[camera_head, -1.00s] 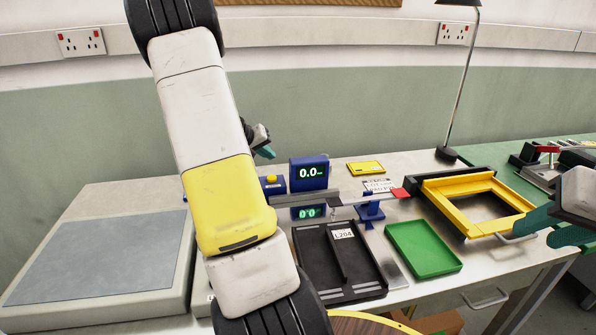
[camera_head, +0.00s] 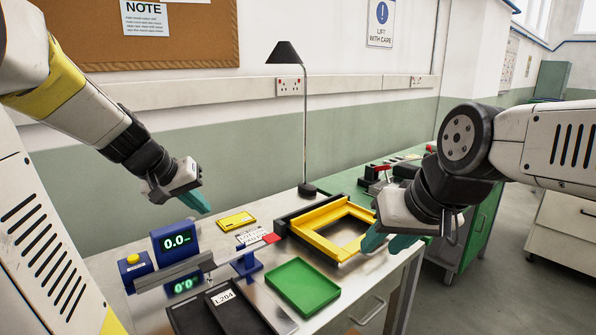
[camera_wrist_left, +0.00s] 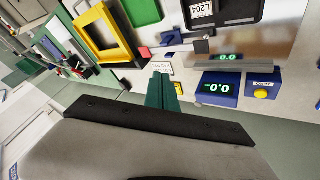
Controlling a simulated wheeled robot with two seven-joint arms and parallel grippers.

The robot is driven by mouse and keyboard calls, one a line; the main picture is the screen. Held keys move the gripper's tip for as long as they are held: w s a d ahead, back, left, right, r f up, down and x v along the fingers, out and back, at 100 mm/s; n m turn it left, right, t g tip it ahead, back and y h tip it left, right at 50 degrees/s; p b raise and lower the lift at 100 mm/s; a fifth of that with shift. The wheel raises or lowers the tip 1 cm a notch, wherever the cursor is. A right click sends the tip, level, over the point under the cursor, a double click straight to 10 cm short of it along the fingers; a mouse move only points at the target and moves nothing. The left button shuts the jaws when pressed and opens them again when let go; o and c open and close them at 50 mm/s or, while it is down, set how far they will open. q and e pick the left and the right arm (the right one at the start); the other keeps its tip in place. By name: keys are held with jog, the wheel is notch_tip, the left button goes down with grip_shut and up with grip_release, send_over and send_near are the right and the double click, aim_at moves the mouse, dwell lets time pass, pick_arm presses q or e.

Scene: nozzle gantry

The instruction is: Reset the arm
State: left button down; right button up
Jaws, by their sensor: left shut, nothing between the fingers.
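My left arm comes in from the left in the head view. Its left gripper (camera_head: 198,202), with teal fingers, hangs in the air above the back of the bench, behind the blue gauge (camera_head: 177,240). The left fingers also show in the left wrist view (camera_wrist_left: 163,92), together and empty. My right gripper (camera_head: 385,243) points down and left near the right side of the yellow frame (camera_head: 322,243). I see nothing held in it, but its finger gap is unclear.
On the bench lie a green tray (camera_head: 302,286), a black tray labelled L204 (camera_head: 195,319), a yellow card (camera_head: 236,221) and a blue stand (camera_head: 246,263). A lamp (camera_head: 306,130) stands at the back. A green bench (camera_head: 345,186) lies behind right.

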pick_arm(q)
jog(key=s+d+r+m, duration=0.1)
jog(key=s+d, duration=0.3)
jog(key=s, duration=0.4)
jog(key=s+d+m+y, duration=0.1)
jog(key=s+d, duration=0.3)
jog(key=s, duration=0.4)
jog(key=shift+s+r+m, duration=0.3)
jog(key=shift+s+r, duration=0.05)
jog(key=shift+r, duration=0.05)
jog(key=shift+w, duration=0.15)
